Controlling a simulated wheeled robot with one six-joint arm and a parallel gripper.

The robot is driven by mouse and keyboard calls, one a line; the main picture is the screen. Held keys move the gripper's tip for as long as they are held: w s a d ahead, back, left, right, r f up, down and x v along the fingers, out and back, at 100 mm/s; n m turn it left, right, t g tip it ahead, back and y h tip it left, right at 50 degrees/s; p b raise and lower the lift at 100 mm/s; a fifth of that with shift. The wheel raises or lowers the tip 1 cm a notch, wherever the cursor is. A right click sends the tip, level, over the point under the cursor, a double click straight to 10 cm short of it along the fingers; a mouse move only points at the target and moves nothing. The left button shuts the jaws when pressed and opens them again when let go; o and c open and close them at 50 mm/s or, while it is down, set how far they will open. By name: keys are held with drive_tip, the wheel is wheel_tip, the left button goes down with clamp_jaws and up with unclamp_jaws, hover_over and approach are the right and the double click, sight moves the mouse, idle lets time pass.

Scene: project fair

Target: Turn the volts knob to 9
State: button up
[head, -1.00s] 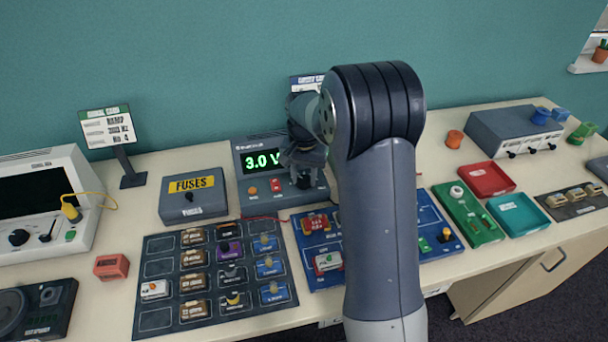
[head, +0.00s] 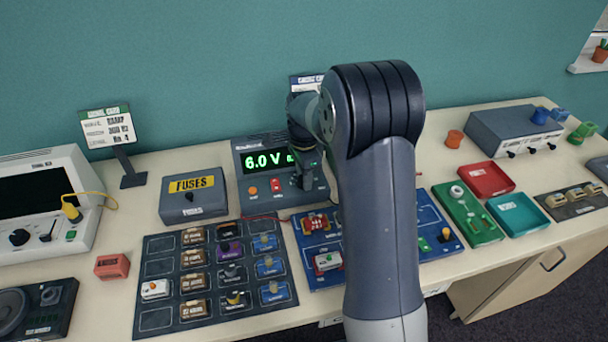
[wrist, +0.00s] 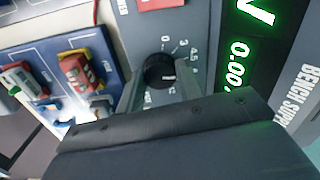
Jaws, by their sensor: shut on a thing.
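The bench supply (head: 246,187) stands at the back of the table, with a green display (head: 266,160) reading 6.0 V. In the wrist view part of the display (wrist: 240,65) shows 0.00 beside a large V. The volts knob (wrist: 159,71) is a round black knob with a printed scale around it, including 0, 3 and 4.5. My gripper (wrist: 158,88) is shut on the knob, one finger on each side. In the head view my gripper (head: 304,183) is at the supply's front and my arm hides part of the supply.
A fuses box (head: 193,197) stands left of the supply. A component tray (head: 215,275) and a blue circuit board (wrist: 65,75) lie in front. A red switch (head: 275,185) and an orange button (head: 253,190) are close to the knob.

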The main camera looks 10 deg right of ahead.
drive_tip(key=m, duration=0.3)
drive_tip(key=shift+m, duration=2.1)
drive_tip(key=o, duration=1)
drive_tip(key=shift+c, duration=0.2)
drive_tip(key=shift+r, duration=0.1)
wheel_tip(320, 180, up, 11)
drive_tip(key=shift+b, duration=0.35)
drive_tip(key=shift+f, duration=0.2)
